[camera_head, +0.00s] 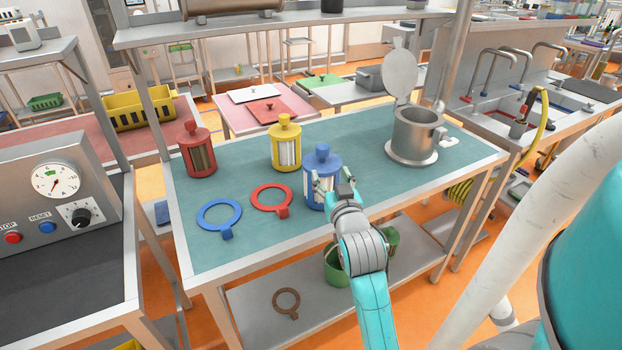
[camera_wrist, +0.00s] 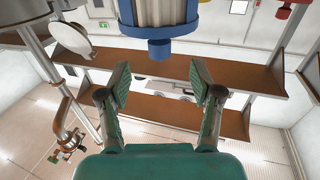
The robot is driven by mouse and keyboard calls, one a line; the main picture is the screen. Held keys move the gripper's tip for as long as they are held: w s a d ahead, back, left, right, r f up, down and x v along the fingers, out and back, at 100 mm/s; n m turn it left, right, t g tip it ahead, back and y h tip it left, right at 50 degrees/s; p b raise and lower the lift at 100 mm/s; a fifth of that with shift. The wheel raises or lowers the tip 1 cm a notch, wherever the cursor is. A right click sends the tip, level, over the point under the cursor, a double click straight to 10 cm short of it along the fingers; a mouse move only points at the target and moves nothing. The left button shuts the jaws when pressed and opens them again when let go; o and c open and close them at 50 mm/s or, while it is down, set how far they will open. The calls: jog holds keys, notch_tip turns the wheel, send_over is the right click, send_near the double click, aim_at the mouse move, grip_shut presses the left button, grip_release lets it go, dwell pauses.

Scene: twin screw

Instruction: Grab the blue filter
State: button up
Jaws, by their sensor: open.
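The blue filter (camera_head: 322,162) stands upright near the front edge of the green-topped table (camera_head: 350,140). It has a blue cap with a knob and a pale ribbed body. My gripper (camera_head: 326,185) is open in front of it, covering part of its body in the head view. In the wrist view, which looks upside down, the blue filter (camera_wrist: 161,16) is at the top with its knob pointing down the picture. The open fingers of my gripper (camera_wrist: 159,84) show below it with nothing between them. I cannot tell whether a finger touches the filter.
A yellow filter (camera_head: 285,146) and a red filter (camera_head: 197,150) stand farther left. A blue ring (camera_head: 202,222) and a red ring (camera_head: 256,204) lie flat nearby. A metal housing (camera_head: 413,136) with its lid raised stands at right. A shelf (camera_head: 270,25) spans the table's back.

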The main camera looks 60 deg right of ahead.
aim_at(324, 156)
jog(key=x, duration=0.5)
jog(key=shift+r+x, duration=0.2)
jog(key=shift+x, duration=1.05)
jog(key=shift+r+x, duration=0.15)
jog(key=shift+x, duration=1.15)
grip_shut()
